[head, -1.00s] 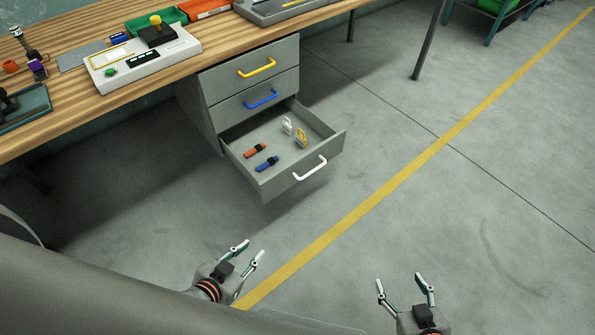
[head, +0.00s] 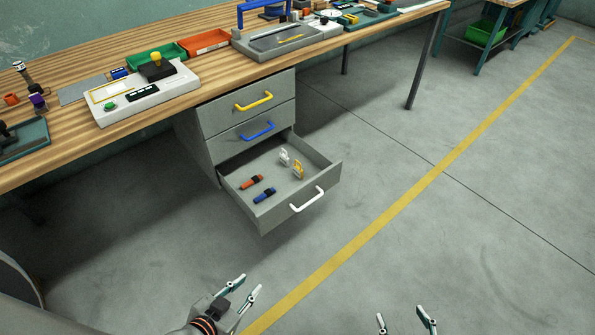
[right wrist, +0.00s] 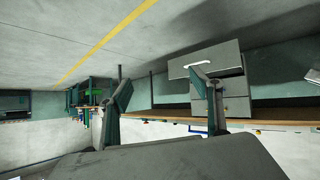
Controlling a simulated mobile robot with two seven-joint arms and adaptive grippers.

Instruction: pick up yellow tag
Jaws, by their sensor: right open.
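The yellow tag (head: 298,170) is in the open bottom drawer (head: 328,178) under the workbench, near its right side. A white tag (head: 284,157) is just behind it, to the left. My left gripper (head: 243,288) is open and empty over the floor, in front of and below the drawer. My right gripper (head: 403,320) is open and empty at the bottom edge of the head view, well to the right of the drawer. In the right wrist view its fingers (right wrist: 160,95) are spread with nothing between them, and the drawer unit shows behind the right finger.
An orange item (head: 251,182) and a blue item (head: 264,195) lie in the same drawer. The drawer's front has a white handle (head: 307,200). Two closed drawers are above. The workbench (head: 215,93) overhangs them. The floor in front is clear.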

